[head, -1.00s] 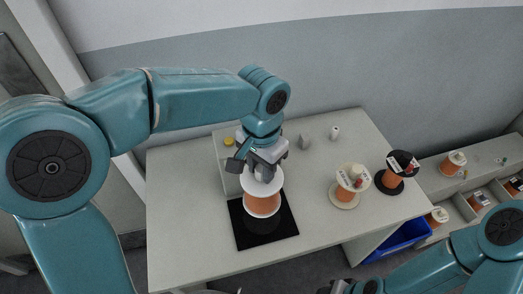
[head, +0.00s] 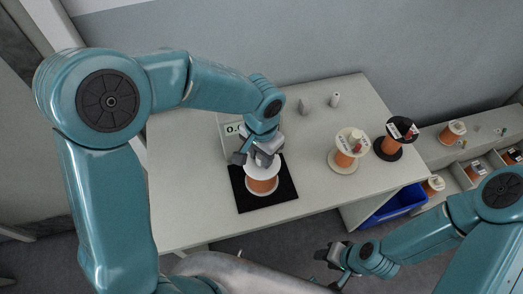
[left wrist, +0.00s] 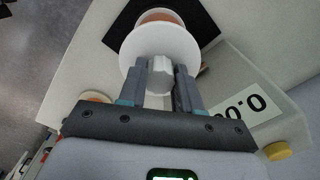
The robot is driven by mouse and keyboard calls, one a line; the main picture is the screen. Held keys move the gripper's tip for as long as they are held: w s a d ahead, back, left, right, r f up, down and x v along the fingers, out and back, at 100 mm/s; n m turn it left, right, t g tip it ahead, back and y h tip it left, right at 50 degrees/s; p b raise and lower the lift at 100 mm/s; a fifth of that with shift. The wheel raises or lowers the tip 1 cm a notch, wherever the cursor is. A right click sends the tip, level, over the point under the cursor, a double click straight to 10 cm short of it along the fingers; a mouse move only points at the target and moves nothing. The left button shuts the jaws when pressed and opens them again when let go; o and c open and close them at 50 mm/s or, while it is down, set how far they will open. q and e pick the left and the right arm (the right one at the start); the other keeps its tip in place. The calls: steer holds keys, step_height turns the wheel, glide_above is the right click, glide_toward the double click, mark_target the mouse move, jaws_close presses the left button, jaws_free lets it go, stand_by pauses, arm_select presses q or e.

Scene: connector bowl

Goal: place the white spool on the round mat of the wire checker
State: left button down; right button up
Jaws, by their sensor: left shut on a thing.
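The white spool (head: 262,184), wound with copper-coloured wire, is upright at the black square pad (head: 283,192) of the wire checker (head: 228,130). My left gripper (head: 262,158) is above it, shut on its pale knob; the left wrist view shows the knob (left wrist: 160,75) between the fingers and the white top flange (left wrist: 133,50). The spool covers the pad's middle, so the round mat is hidden and I cannot tell whether the spool touches it. The checker's display (left wrist: 245,108) shows zeros. My right gripper (head: 328,262) is empty in front of the table; its jaw opening is unclear.
A cream spool (head: 345,158) and a black-flanged spool (head: 390,148) stand on the table's right. Two small pieces, one grey (head: 305,104) and one white (head: 336,99), stand at the back. A blue bin (head: 398,206) and shelf with more spools (head: 453,131) are further right.

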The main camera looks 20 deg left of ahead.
arm_select(q)
steer(key=shift+w+f, duration=0.1)
steer(key=shift+f, duration=0.05)
steer(key=c, duration=0.8)
jaws_free()
steer(key=shift+r, duration=0.55)
step_height(320, 180, up, 11)
steer(key=shift+r, duration=0.15)
